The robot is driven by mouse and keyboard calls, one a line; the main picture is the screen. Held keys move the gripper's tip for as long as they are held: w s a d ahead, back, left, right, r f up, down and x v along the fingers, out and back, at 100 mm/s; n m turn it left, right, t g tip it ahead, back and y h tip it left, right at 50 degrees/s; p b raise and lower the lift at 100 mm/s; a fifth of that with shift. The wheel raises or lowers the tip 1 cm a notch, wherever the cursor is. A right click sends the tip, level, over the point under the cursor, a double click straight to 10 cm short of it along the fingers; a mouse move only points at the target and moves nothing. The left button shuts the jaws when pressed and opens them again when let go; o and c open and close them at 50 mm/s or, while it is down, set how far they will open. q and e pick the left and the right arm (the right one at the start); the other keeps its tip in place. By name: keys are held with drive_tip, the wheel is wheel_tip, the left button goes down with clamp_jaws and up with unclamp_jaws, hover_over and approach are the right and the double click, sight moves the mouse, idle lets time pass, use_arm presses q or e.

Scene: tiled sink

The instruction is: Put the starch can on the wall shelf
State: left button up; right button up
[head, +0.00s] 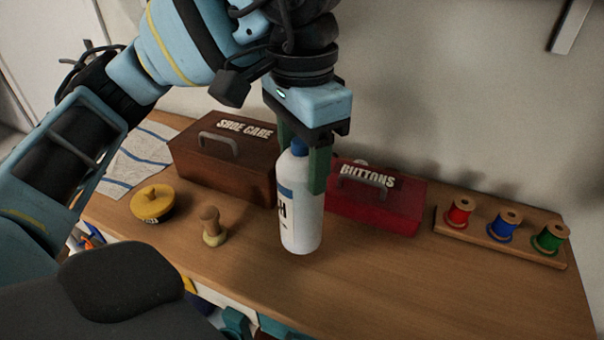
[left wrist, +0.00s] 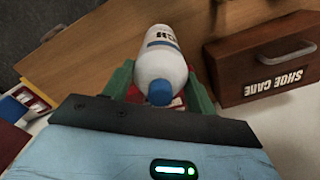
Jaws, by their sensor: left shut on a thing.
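The starch can (head: 301,215) is a white bottle-shaped can with a blue cap and a blue band. Its label is only partly visible. My left gripper (head: 304,165) points down and is shut on the upper part of the can, with green fingers on either side. The can looks upright; whether its base touches the wooden counter is hard to tell. In the left wrist view the can (left wrist: 162,65) sits between the green fingers (left wrist: 160,90), cap toward the camera. A dark bracket-like piece (head: 571,25) on the wall at the top right may be part of the shelf. My right gripper is not in view.
A brown shoe care box (head: 220,165) and a red buttons box (head: 385,210) stand behind the can. A spool rack (head: 500,242) is right. The front right counter (head: 430,290) is clear.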

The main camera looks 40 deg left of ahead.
sight(301, 201)
use_arm(q)
drive_tip(key=shift+f, duration=0.1)
wheel_tip(301, 201, down, 3)
drive_tip(key=shift+f, duration=0.15)
idle(0.3)
drive_tip(key=shift+f, duration=0.15)
drive_tip(key=o, duration=1.7)
